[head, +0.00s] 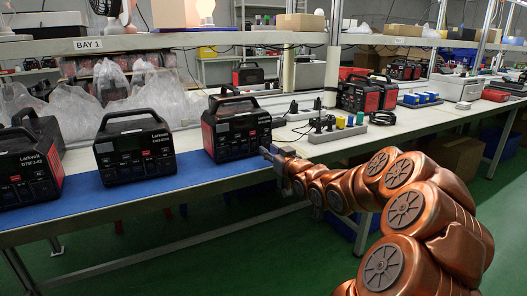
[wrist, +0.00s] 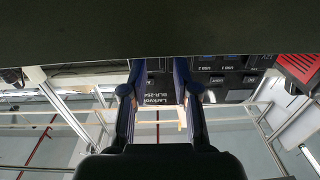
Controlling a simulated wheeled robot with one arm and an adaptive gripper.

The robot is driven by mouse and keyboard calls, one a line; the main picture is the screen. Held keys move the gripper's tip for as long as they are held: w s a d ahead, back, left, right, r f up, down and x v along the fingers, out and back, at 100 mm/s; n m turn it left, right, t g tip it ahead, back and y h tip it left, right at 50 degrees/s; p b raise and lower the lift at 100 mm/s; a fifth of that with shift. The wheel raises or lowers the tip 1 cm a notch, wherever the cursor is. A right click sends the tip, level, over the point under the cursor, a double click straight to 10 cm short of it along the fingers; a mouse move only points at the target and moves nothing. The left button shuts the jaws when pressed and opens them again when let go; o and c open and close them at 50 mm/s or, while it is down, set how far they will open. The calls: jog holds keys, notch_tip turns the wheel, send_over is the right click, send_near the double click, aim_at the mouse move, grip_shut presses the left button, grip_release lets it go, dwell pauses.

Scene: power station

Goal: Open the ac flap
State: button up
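A black and red power station (head: 237,130) with a top handle stands on the blue mat, the rightmost of three along the front. My gripper (head: 270,153) is at the lower right of its front; my copper arm comes in from the right. In the wrist view, the power station's front panel (wrist: 225,80) shows USB labels, close beyond the fingers. My gripper (wrist: 154,88) is open there, its two fingers apart with a Larkvolt label (wrist: 158,101) seen between them. I cannot make out the AC flap clearly in either view.
Two more Larkvolt power stations stand left, one in the middle (head: 134,148) and one at the far left (head: 28,165). The blue mat (head: 120,205) is bare along its front edge. A power strip with plugs (head: 335,130) lies right. Plastic bags (head: 75,120) are behind.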

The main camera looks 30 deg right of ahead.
aim_at(267, 143)
jog(key=shift+w, duration=1.35)
grip_shut()
